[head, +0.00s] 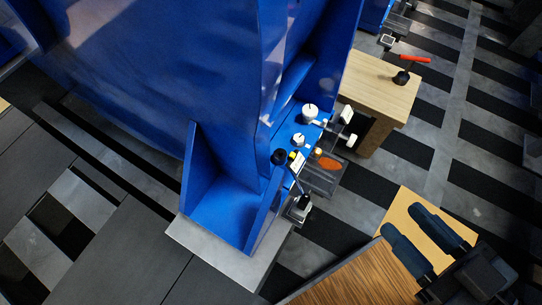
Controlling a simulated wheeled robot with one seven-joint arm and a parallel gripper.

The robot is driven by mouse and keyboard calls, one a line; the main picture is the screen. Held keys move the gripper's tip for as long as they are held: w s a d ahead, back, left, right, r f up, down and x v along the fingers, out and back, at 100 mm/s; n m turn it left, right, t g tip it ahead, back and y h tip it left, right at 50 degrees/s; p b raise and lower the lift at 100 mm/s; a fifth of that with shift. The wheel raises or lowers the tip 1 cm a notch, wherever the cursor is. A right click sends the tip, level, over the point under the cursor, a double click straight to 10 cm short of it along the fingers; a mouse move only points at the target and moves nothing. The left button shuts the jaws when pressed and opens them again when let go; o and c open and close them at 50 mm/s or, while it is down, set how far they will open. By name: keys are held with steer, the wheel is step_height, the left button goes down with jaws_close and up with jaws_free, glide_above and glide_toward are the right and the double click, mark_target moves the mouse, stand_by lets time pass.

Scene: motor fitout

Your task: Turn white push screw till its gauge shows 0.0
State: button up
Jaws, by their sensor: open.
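Two white round knobs, a larger one (310,113) and a smaller one (299,139), sit on the blue motor frame's foot (225,215) in the head view. I cannot tell for sure which is the white push screw. Small pale blocks, one upper (346,115) and one lower (352,140), stand to their right and may be gauges. No reading is legible. My gripper (403,221) is at the lower right, open and empty, its two dark fingers apart. It is well clear of the knobs, to their lower right.
A black knob (278,156) and a clear box with an orange part (328,163) crowd the same foot. A wooden block (385,88) with a red-handled tool (408,60) stands behind. A wood-topped surface (350,278) lies at the bottom. Striped floor is open at right.

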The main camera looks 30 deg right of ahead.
stand_by(0.9)
step_height(320, 180, down, 10)
steer(key=b, duration=0.9)
steer(key=shift+r+b, duration=0.15)
steer(key=shift+b, duration=0.2)
steer(key=shift+r, duration=0.1)
